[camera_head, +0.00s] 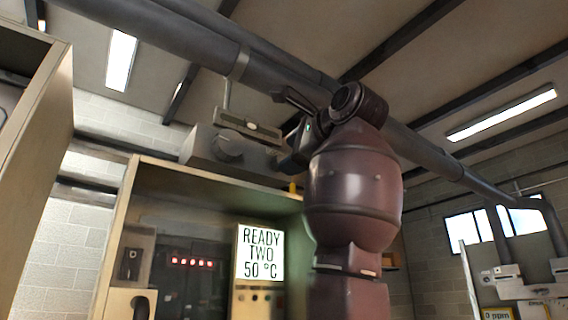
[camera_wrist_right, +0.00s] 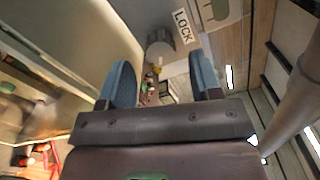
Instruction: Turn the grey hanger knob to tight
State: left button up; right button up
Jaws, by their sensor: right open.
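The grey hanger knob (camera_head: 228,143) is a round knob on the front of a grey box (camera_head: 200,152) above the cabinet, under the ceiling pipe. In the right wrist view a grey round knob (camera_wrist_right: 159,48) shows beyond the fingertips, beside a LOCK label (camera_wrist_right: 184,27). My right gripper (camera_head: 287,128) is to the right of the knob in the head view, apart from it. Its two blue fingers are spread with nothing between them in the wrist view (camera_wrist_right: 161,70). Which way the knob is turned I cannot tell. My left gripper is out of view.
A thick grey pipe (camera_head: 200,45) runs under the ceiling, close to my right wrist. A slotted plate (camera_head: 248,123) is above the knob. A tall panel (camera_head: 50,95) stands at the left.

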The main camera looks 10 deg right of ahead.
jog(key=b+v, duration=0.1)
jog(key=v, duration=0.5)
jog(key=shift+s+d, duration=0.15)
jog(key=shift+s, duration=0.2)
dwell(0.3)
